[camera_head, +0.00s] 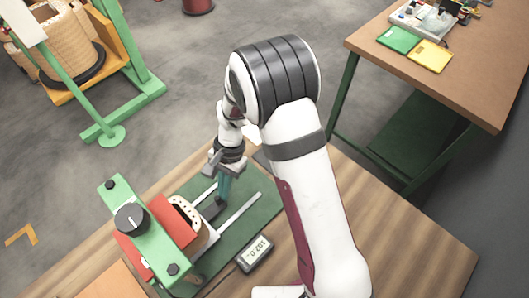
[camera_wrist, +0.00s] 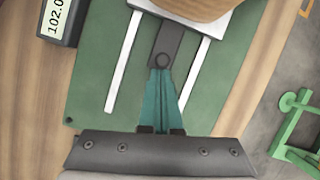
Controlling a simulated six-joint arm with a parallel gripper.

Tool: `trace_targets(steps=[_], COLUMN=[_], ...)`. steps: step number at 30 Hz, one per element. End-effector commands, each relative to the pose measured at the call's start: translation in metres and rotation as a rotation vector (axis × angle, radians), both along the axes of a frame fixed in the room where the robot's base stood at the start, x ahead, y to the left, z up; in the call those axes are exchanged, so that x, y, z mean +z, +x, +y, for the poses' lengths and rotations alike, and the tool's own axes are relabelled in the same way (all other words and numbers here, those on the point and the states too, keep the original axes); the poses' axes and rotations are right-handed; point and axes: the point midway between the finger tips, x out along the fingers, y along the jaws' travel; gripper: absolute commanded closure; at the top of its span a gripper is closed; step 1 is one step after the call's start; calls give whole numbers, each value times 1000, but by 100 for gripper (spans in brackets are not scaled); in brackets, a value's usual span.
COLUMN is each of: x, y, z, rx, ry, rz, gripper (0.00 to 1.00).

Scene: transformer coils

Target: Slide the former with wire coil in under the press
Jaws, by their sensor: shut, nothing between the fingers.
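The former with the wire coil (camera_head: 188,216) sits at the press, partly beneath its red plate (camera_head: 160,226). Its white base and tan coil also show at the top edge of the wrist view (camera_wrist: 190,8). A dark grey tab (camera_wrist: 167,42) sticks out from the former between two white rails. The green press (camera_head: 150,240) has a top crossbar with a black knob. My gripper (camera_head: 221,198) is shut, with its teal fingertips together at the outer end of the tab, beside its round hole. I cannot tell whether the fingertips touch the tab.
The white rails (camera_wrist: 124,62) run along the green baseplate (camera_head: 258,190). A display reading 102.0 (camera_head: 255,253) stands beside the baseplate. A second table (camera_head: 470,75) with green and yellow pads is at upper right. A green stand with a large coil (camera_head: 70,45) is at upper left.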

Motion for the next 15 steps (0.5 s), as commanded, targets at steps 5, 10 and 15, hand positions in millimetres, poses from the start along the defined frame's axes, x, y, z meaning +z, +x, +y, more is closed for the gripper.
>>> trace_targets(steps=[5,10,15], x=[0,0,0], y=[-17,-24,-27], z=[16,25,27], rx=[2,0,-1], ry=[0,0,0], rz=[0,0,1], gripper=[100,100,100])
